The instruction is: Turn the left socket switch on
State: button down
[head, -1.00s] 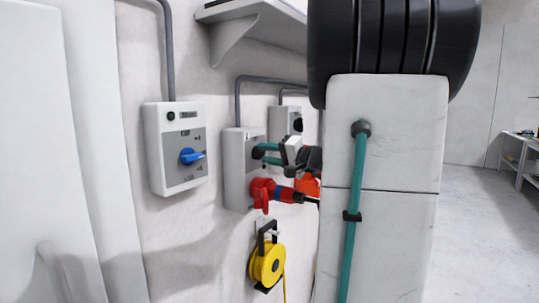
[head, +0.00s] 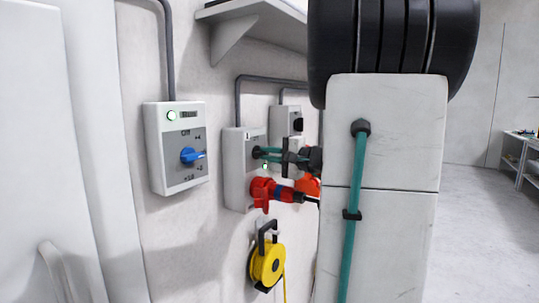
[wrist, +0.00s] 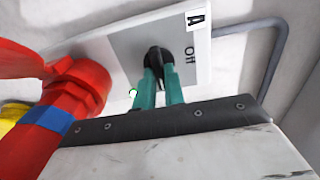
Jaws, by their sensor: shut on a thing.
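The left socket box (head: 235,165) is a grey wall box with a red plug (head: 262,191) in its lower front. In the wrist view its grey face plate (wrist: 125,45) carries a black rotary knob (wrist: 157,58), with the word "Off" to the right of it. My gripper (head: 260,153) has teal fingers and is shut on this knob; it also shows in the wrist view (wrist: 160,82). The fingers partly cover the knob, so its exact setting is hard to read. A small lamp (head: 265,167) on the box glows pale.
A control box (head: 176,150) with a blue knob (head: 191,156) and a lit lamp (head: 171,115) hangs to the left. Another box (head: 280,123) stands behind, partly hidden by my arm. A yellow cable reel (head: 267,264) hangs below; a shelf (head: 255,20) juts out above.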

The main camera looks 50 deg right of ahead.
jog(key=c, duration=1.5)
grip_release()
jog(key=s, duration=0.7)
jog(key=shift+s+d, duration=0.3)
jog(key=shift+s, duration=0.1)
